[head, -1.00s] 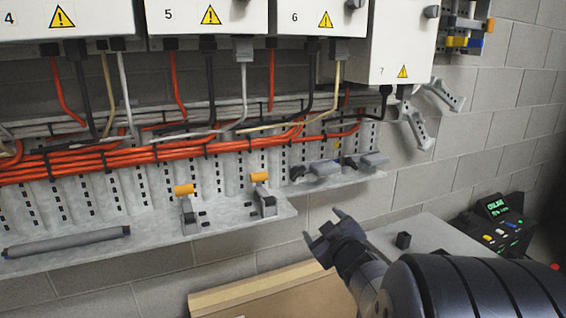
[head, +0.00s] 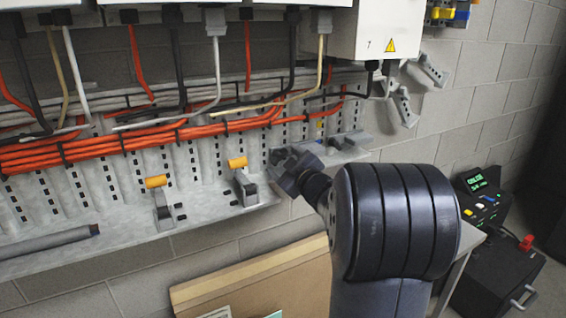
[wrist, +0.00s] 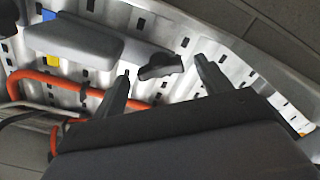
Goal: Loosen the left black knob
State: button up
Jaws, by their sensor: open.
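A black knob (wrist: 161,66) shows in the wrist view on the perforated metal panel. It lies between the tips of my open gripper (wrist: 163,70), and I see no contact with either finger. In the head view my gripper (head: 290,168) is at the right part of the panel ledge and hides the left knob's spot. A grey block-like part (wrist: 75,42) sits beside the knob in the wrist view.
Two yellow-tipped levers (head: 237,162) (head: 155,182) stand left of my gripper. Orange cables (head: 110,145) run along the panel above. A cardboard box (head: 270,285) is below. A control box with a green display (head: 476,183) is at right.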

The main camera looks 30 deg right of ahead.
jog(key=shift+w, duration=0.55)
jog(key=c, duration=1)
jog(key=shift+f+n+b, duration=0.1)
jog(key=shift+n+b, duration=0.5)
jog(key=shift+n, duration=0.7)
jog(key=o, duration=1)
